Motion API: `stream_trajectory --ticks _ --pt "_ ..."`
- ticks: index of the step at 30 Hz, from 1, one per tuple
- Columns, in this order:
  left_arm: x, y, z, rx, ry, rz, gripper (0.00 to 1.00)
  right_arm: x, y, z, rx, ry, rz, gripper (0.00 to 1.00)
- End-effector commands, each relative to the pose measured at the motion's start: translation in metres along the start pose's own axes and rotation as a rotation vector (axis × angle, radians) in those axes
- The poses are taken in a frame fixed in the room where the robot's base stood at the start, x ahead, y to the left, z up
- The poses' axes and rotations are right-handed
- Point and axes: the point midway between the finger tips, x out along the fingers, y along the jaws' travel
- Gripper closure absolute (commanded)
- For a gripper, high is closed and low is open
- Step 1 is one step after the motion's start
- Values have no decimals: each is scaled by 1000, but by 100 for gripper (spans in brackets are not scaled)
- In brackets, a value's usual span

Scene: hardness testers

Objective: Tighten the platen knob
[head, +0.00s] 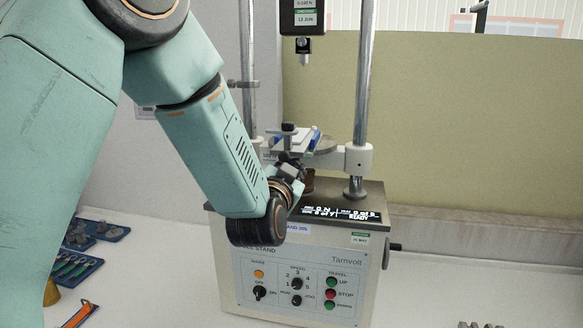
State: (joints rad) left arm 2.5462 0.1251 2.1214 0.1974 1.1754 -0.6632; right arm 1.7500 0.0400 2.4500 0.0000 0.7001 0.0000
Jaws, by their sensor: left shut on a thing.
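The gripper is shut on the platen knob, which the jaws and wrist mostly hide. I cannot tell how far the knob is turned. My right gripper is not in view.
The stand's front panel (300,275) has dials and travel buttons; a lit display (342,214) reads READY. A force gauge (302,18) with a probe hangs above the platen. Blue tool trays (97,231) lie at left. The bench at right (480,285) is mostly clear.

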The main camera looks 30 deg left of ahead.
Motion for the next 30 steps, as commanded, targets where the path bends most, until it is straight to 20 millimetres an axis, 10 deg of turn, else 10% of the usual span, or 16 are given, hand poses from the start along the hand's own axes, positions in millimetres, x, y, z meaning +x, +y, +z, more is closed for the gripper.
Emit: stream_trajectory --ticks 12,13,19,30 --pt "0 0 0 6 1 -1 100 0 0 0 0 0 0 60" --pt "0 0 0 6 1 -1 75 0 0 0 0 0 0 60" --pt "0 0 0 5 0 -1 58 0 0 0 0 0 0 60" --pt "-2 0 0 5 0 0 55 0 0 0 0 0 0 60"
